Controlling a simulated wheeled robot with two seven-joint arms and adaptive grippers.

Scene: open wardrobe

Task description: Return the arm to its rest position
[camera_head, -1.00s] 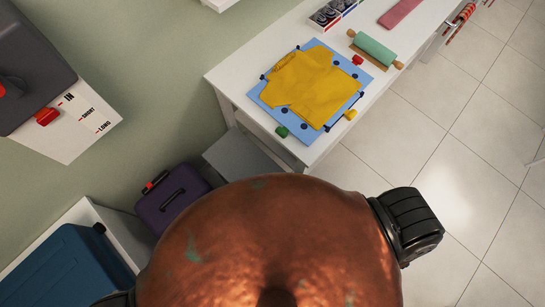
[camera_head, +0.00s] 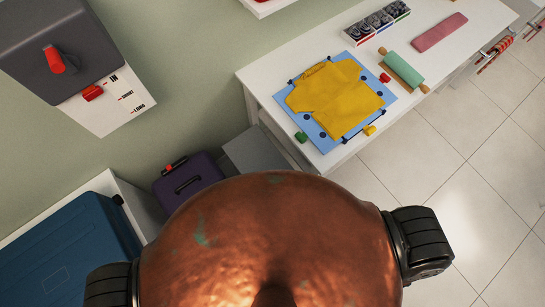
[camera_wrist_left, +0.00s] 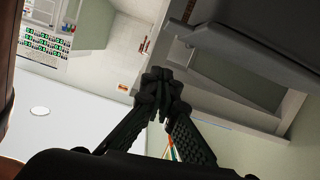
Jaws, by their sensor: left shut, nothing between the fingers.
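My left gripper (camera_wrist_left: 158,92) shows in the left wrist view, its two dark fingers meeting at the tips with nothing between them. A pale floor or wall surface lies to the left behind the fingers, and a dark grey box-like shape (camera_wrist_left: 250,50) is at the upper right. In the head view neither gripper shows; my own copper-coloured body fills the lower middle.
A white table (camera_head: 262,82) holds a yellow shirt (camera_head: 338,98) on a blue board (camera_head: 283,98), a green rolling pin (camera_head: 403,69) and a pink block (camera_head: 440,32). A purple case (camera_head: 188,182) and a blue case (camera_head: 75,255) stand lower left.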

